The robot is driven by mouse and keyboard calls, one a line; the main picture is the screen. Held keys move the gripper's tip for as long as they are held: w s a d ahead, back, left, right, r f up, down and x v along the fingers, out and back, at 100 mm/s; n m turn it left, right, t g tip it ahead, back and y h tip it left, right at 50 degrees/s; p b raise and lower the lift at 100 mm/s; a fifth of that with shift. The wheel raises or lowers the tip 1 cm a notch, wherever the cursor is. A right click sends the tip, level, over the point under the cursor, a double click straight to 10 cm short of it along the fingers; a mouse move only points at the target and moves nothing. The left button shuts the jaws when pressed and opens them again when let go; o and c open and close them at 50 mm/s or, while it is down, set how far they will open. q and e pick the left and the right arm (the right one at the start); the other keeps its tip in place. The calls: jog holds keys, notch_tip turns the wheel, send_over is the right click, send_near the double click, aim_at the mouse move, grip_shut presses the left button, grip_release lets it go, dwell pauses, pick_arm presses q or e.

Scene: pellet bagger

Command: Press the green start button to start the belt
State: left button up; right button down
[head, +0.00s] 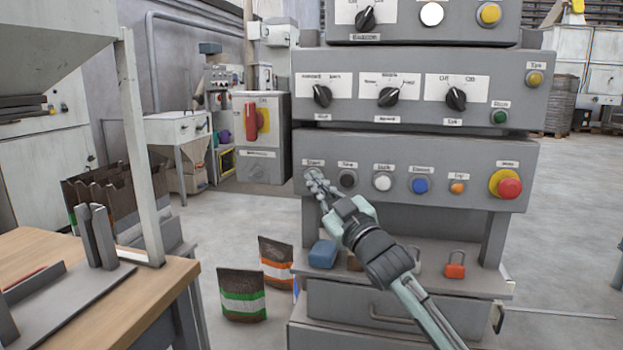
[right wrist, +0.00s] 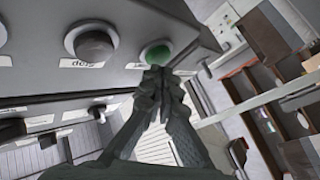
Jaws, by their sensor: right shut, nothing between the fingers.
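The grey control panel (head: 450,150) has a lower row of buttons. My right gripper (head: 313,180) is shut and empty, its fingertips at the left end of that row, over the leftmost button. In the head view the fingers hide that button almost fully. In the right wrist view the green start button (right wrist: 156,51) shows just beyond the closed fingertips (right wrist: 157,72), which overlap its lower edge. I cannot tell whether they touch it or whether it is pressed in. My left gripper is not in view.
Right of the fingertips are a black button (head: 347,179), a white button (head: 382,182), a blue button (head: 420,185) and a red mushroom button (head: 509,187). A ledge (head: 480,285) with a padlock (head: 455,268) lies below. A wooden table (head: 150,290) stands at left.

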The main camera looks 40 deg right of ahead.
jog(key=shift+w+d, duration=0.2)
jog(key=shift+d, duration=0.05)
dwell(0.4)
jog(key=shift+s+a+p, duration=0.3)
jog(key=shift+a+p, duration=0.05)
dwell(0.3)
jog(key=s+a, duration=0.4)
jog(key=shift+a, duration=0.3)
dwell(0.6)
